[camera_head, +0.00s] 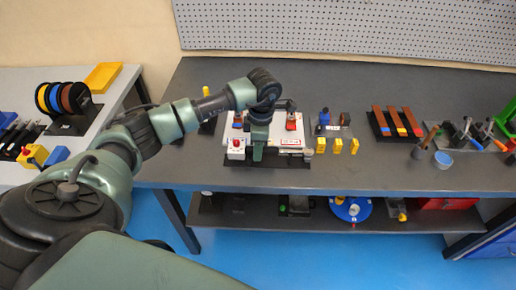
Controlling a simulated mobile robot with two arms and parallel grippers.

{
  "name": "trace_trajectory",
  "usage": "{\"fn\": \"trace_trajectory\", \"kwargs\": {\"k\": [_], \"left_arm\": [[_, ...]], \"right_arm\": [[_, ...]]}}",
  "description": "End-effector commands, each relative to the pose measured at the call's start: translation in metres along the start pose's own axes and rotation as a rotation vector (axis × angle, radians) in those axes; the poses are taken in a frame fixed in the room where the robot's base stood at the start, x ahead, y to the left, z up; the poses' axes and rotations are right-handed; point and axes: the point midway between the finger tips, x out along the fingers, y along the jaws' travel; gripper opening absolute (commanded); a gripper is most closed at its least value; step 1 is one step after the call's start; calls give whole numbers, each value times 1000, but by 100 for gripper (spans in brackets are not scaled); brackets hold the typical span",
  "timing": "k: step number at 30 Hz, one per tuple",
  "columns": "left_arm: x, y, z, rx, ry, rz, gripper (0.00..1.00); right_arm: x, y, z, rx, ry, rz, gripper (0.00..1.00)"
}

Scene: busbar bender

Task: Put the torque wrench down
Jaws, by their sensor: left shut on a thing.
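My left gripper (257,152) points down over the white-topped bender fixture (290,142) on the grey workbench. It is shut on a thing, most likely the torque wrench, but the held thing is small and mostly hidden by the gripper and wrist. I cannot tell whether it touches the fixture. A dark tool with a yellow end (206,91) lies on the bench left of the fixture, partly behind my left arm. My right gripper is not in view.
A red-button box (236,148) stands at the fixture's front left. Right of it are a holder with yellow blocks (337,145), copper-coloured bars (393,121) and hand tools (465,133). The bench's front strip is clear. A side table (120,90) holds cable spools (62,98).

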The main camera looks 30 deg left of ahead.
Motion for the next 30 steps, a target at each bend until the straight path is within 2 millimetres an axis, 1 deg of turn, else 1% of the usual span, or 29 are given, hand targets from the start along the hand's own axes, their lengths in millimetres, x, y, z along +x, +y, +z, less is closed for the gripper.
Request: {"fn": "trace_trajectory", "kwargs": {"k": [4, 7, 8, 9, 10, 18, 21, 23, 25, 26, 30], "left_arm": [[5, 1, 0, 0, -1, 2, 0], [4, 1, 0, -1, -1, 2, 0], [4, 0, 0, 0, 0, 0, 29], [4, 0, 0, 0, 0, 0, 40], [4, 0, 0, 0, 0, 0, 45], [4, 0, 0, -1, 0, 0, 45], [0, 0, 0, -1, 0, 0, 45], [-6, 0, 0, -1, -1, 0, 45], [-16, 0, 0, -1, -1, 0, 45], [-15, 1, 0, 0, -2, 4, 45], [-45, 2, 1, 0, -3, 7, 45]], "right_arm": [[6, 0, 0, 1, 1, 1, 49], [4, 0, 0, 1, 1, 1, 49], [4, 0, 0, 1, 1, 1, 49], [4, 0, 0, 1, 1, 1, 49], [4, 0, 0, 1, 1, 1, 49], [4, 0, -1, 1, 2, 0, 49], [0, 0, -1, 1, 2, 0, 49], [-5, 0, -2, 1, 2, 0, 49], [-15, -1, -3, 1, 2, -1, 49], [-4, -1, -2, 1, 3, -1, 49], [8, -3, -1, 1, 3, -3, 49]]}}
